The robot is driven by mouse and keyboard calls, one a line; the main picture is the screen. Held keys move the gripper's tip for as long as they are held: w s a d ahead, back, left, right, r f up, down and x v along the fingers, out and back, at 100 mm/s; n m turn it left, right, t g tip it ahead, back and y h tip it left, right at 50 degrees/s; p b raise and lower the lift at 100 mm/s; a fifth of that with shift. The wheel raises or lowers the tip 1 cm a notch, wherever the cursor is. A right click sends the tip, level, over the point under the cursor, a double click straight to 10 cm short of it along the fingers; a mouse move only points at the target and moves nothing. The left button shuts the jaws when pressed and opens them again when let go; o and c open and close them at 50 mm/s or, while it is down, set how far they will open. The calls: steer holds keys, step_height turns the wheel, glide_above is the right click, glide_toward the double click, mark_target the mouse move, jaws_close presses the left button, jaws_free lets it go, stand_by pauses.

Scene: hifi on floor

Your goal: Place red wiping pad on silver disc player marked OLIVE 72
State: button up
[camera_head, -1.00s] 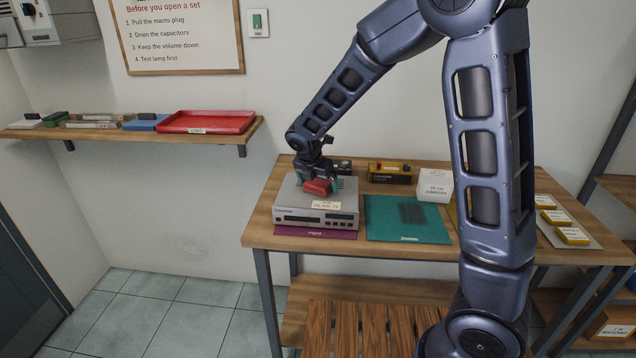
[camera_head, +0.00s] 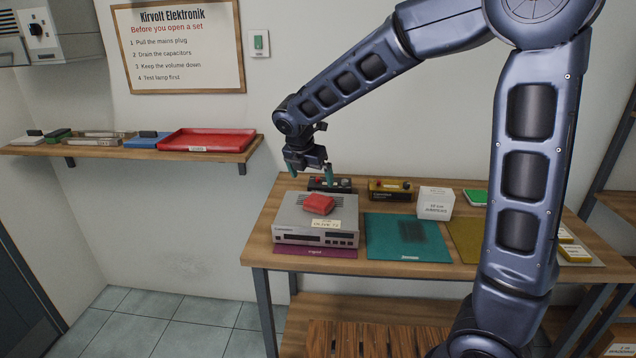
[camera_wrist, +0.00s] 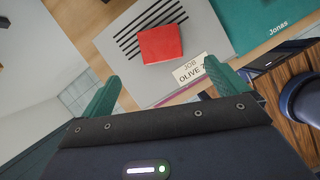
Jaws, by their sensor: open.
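The red wiping pad (camera_head: 319,204) lies on top of the silver disc player (camera_head: 290,218), near the middle of its lid. In the wrist view the pad (camera_wrist: 160,44) rests partly over the dark vent slots, beside the label reading "JOB OLIVE 7", whose end is hidden. The player stands on a purple mat (camera_head: 290,249) at the left of the workbench. My gripper (camera_head: 310,170) is open and empty, above the pad and apart from it. In the wrist view its two green fingers stand wide apart with nothing between them.
A teal mat (camera_head: 405,240) lies right of the player. Behind are a small dark device (camera_head: 330,184), a yellow-and-black box (camera_head: 390,190) and a white box (camera_head: 435,202). A wall shelf (camera_head: 100,150) at left holds a red tray (camera_head: 205,140) and several pads.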

steer(key=shift+s+r, duration=0.1)
steer(key=shift+r, duration=0.05)
steer(key=s+d+r+m+y, duration=0.1)
steer(key=d+r+m, duration=0.2)
steer(key=d+m, duration=0.65)
steer(key=s+d+r+m, duration=0.1)
steer(key=d+r+m, duration=0.3)
steer(key=d, duration=1)
steer(key=s+d+f+m, duration=0.1)
steer(key=s+d+m, duration=1.3)
steer(key=m, duration=0.4)
steer(key=shift+d+f+y, duration=0.15)
steer(key=shift+d+y, duration=0.05)
steer(key=shift+y, duration=0.2)
